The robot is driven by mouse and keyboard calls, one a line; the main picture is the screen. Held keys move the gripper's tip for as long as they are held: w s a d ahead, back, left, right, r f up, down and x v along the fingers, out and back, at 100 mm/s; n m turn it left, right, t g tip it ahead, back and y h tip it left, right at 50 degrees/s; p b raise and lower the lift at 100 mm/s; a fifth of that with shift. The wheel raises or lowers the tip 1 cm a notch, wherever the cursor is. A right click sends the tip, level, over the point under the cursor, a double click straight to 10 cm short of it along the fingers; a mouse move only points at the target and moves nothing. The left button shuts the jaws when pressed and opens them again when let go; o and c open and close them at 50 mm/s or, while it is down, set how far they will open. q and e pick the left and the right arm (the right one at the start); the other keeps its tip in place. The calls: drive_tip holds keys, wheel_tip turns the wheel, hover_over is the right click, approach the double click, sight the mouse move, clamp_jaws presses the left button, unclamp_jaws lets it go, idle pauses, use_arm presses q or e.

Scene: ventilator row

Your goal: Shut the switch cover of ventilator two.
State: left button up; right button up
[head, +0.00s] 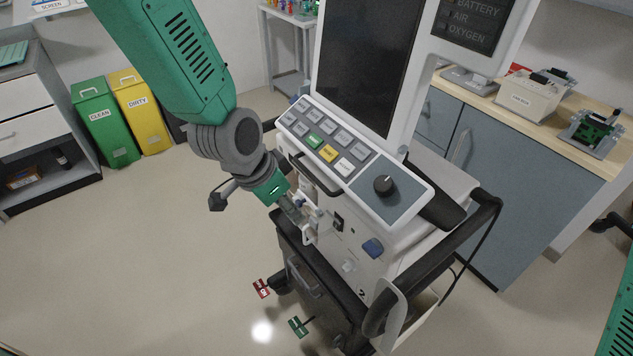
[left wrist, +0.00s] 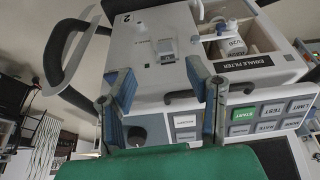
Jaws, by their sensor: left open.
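The ventilator (head: 345,240) stands in the middle of the head view, its front partly behind my left arm. A "2" is marked on its white front panel (left wrist: 148,22) in the left wrist view. A small grey box-like fitting, apparently the switch and its cover (left wrist: 167,47), sits on that panel. I cannot tell how far its cover is raised. My left gripper (head: 303,222) is open and empty in front of the ventilator. In the left wrist view its blue-padded fingers (left wrist: 162,92) are spread wide, with the fitting beyond the gap. My right gripper is out of view.
The button panel (head: 322,141) and dial (head: 384,185) sit above. The floor at left is clear.

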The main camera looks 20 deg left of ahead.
sight(314, 219)
use_arm(q)
drive_tip(key=x, duration=0.3)
drive_tip(key=w+p+x, duration=0.1)
drive_tip(key=x, duration=0.3)
drive_tip(key=w+d+r+x, duration=0.1)
drive_tip(key=x, duration=0.3)
drive_tip(key=shift+w+f, duration=0.15)
drive_tip(key=shift+w, duration=0.05)
clamp_jaws()
